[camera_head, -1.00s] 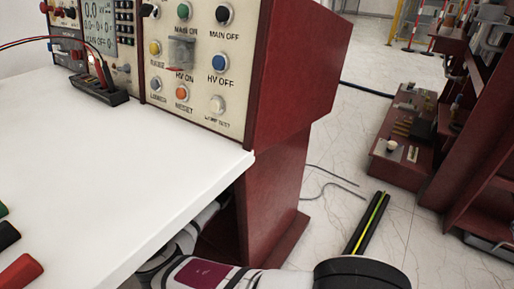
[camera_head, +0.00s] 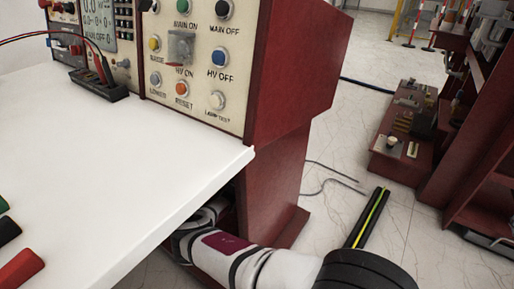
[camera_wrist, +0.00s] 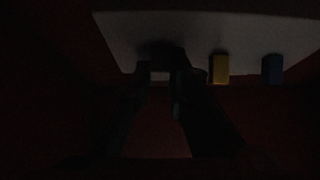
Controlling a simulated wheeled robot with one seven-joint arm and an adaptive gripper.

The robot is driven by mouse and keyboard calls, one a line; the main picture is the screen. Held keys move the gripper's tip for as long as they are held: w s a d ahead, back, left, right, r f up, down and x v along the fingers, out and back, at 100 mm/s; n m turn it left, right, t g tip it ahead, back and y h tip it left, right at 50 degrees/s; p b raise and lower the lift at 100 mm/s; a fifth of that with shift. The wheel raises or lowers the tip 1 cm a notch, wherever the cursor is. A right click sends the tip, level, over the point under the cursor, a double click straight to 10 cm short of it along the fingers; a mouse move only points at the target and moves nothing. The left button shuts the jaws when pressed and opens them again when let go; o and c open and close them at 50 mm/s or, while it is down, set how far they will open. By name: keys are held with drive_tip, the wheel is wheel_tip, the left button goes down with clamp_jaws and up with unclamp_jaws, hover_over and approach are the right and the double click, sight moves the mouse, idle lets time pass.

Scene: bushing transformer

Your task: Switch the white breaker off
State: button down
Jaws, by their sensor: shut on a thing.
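The wrist view is very dark. My gripper (camera_wrist: 160,82) shows there as two dark fingers reaching up to a pale panel (camera_wrist: 205,35). Between the fingertips is a small whitish piece, the white breaker (camera_wrist: 160,76); the fingers are shut on it and cover most of it. Whether its lever is up or down cannot be made out. To its right a yellow breaker (camera_wrist: 220,69) and a blue breaker (camera_wrist: 272,69) stick out of the panel. In the head view my arm reaches below the white table, and the gripper is hidden.
The white table top (camera_head: 120,170) stands above my arm. A dark red console (camera_head: 290,75) with buttons is at its back edge, its red base (camera_head: 275,185) close beside my arm. Dark red walls surround the gripper. Open floor (camera_head: 420,245) lies to the right.

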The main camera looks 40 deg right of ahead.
drive_tip(key=c, duration=1.6)
unclamp_jaws()
drive_tip(key=shift+o, duration=0.2)
drive_tip(key=shift+a+f, duration=0.1)
drive_tip(key=v, duration=1.2)
